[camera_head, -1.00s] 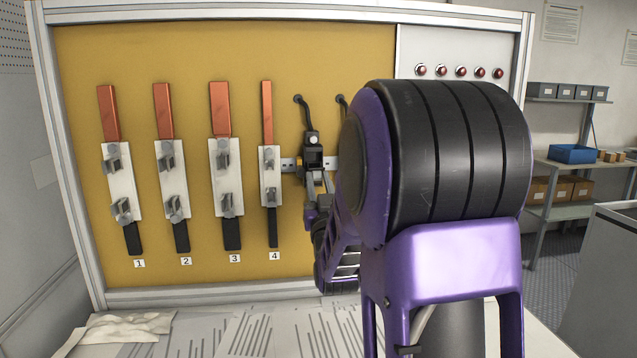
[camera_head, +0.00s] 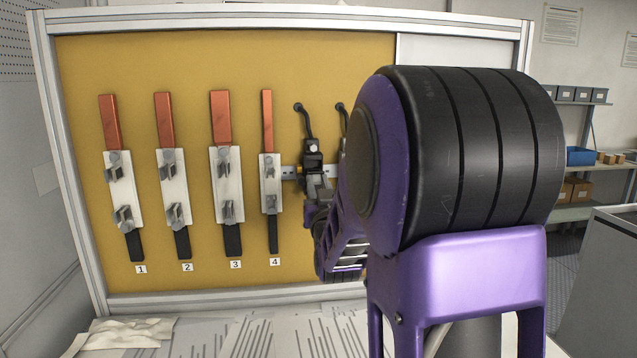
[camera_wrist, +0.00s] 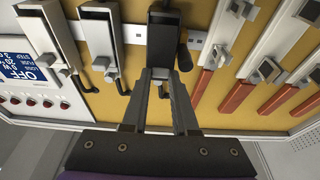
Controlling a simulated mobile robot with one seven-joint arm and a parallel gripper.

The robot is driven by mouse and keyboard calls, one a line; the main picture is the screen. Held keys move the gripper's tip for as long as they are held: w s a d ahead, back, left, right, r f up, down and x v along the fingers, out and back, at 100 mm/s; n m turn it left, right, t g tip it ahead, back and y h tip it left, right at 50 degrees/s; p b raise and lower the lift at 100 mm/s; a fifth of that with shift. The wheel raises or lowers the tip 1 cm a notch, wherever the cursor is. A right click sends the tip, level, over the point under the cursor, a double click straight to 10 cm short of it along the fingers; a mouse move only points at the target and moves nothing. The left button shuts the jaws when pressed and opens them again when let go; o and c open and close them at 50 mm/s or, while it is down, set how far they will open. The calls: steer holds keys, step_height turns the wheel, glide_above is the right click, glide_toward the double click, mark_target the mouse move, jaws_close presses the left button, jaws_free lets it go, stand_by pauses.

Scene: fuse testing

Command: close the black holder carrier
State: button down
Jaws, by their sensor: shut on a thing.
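The black holder (camera_head: 312,152) is mounted on a rail on the yellow board, right of strip 4, with a black wire above it. In the wrist view, the black holder (camera_wrist: 164,22) is at top centre, with a yellow-orange part on its right side. My gripper (camera_head: 318,184) is just below and in front of it in the head view. In the wrist view, my gripper (camera_wrist: 163,76) has its fingertips together at the holder's near end, shut on its carrier. The fingers hide most of the carrier, so its exact angle cannot be told.
Two pale holders (camera_wrist: 100,40) with black wires stand beside the black one. Several numbered fuse strips (camera_head: 226,185) are on the board's left. A display (camera_wrist: 28,68) and red lamps are at the wrist view's left. Papers (camera_head: 255,335) lie on the bench.

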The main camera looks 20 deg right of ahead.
mark_target(317, 175)
steer(key=r+g+p, duration=0.1)
steer(key=p, duration=0.1)
steer(key=w+r+g+y+p, duration=0.1)
steer(key=g+p, duration=0.1)
steer(key=p, duration=0.1)
steer(key=w+g+p, duration=0.1)
steer(key=g+p, duration=0.1)
steer(key=shift+d+r+y, duration=0.3)
steer(key=shift+d+r, duration=0.05)
steer(key=shift+r, duration=0.05)
steer(key=shift+w+d+r+g+p, duration=0.15)
steer(key=shift+w+g+p, duration=0.3)
steer(key=shift+g, duration=0.35)
steer(key=shift+w+g+y, duration=0.15)
steer(key=shift+g+y, duration=0.25)
steer(key=shift+g, duration=0.3)
steer(key=c, duration=0.9)
jaws_free()
steer(key=shift+o, duration=1)
